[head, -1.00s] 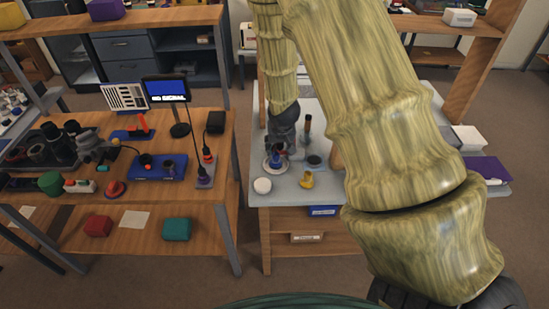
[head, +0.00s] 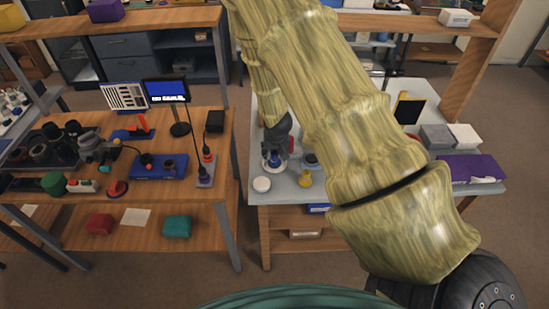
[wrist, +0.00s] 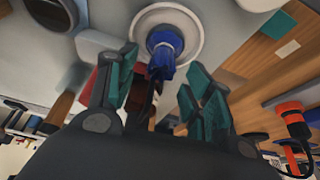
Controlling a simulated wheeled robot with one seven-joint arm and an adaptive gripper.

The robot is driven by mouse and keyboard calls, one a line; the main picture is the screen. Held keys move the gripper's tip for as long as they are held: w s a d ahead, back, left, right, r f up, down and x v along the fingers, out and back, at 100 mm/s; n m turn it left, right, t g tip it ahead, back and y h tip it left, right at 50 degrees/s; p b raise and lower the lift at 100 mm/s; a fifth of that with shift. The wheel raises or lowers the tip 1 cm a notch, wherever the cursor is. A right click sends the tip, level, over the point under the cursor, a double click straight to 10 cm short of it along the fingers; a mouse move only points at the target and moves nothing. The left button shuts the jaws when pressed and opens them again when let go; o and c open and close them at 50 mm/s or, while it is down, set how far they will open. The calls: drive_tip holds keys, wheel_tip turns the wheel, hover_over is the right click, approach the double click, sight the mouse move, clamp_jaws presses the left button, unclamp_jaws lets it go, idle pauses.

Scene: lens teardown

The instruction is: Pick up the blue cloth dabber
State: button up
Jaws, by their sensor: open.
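The blue cloth dabber (wrist: 163,48) stands on a round white dish (wrist: 196,22) in the wrist view. In the head view the dabber (head: 273,158) and the dish (head: 265,167) are on the light bench top, partly hidden by my gripper (head: 277,140). My gripper (wrist: 160,75) is open, with its teal-padded fingers either side of the dabber's near end. The dabber lies between or just beyond the fingertips; I cannot tell whether they touch it.
A white round item (head: 261,184) and a yellow item (head: 304,180) stand near the bench's front edge. A dark round item (head: 310,160) is close right of the dish. A wooden workbench (head: 225,150) with tools stands to the left, across a gap.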

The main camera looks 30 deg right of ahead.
sight(274, 152)
drive_tip(key=shift+p+x, duration=0.35)
drive_tip(key=shift+x, duration=0.85)
drive_tip(key=c, duration=1)
drive_tip(key=shift+r, duration=0.1)
wheel_tip(274, 152, up, 10)
drive_tip(key=p, duration=0.6)
